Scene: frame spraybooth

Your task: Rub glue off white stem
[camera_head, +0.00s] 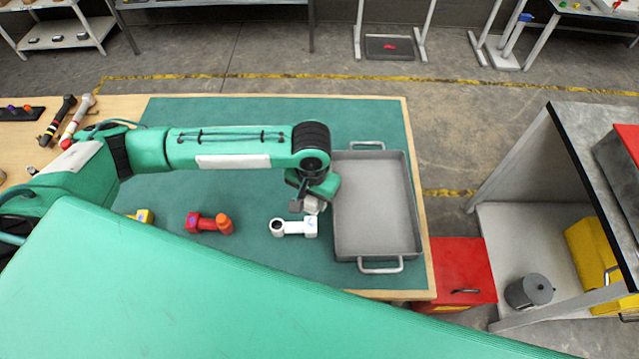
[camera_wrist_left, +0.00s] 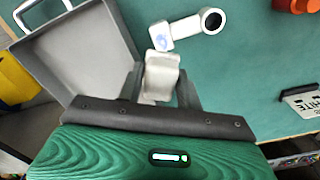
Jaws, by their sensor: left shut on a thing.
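The white stem (camera_head: 295,228) lies on the green mat just left of the grey tray. In the left wrist view the white stem (camera_wrist_left: 187,28) shows a round open end and a square end with a blue glue smear (camera_wrist_left: 161,42). My left gripper (camera_head: 314,200) is shut on a crumpled whitish cloth (camera_wrist_left: 160,76). The cloth is at the square end, close to the smear; I cannot tell whether it touches. My right gripper is not in view.
The grey tray (camera_head: 339,200) is empty. A red stem (camera_head: 205,222) with an orange end and a partly hidden yellow piece (camera_head: 143,216) lie to the left. A label plate (camera_wrist_left: 304,101) reads "WHITE". Tools (camera_head: 72,120) lie at the far left. The back of the mat is clear.

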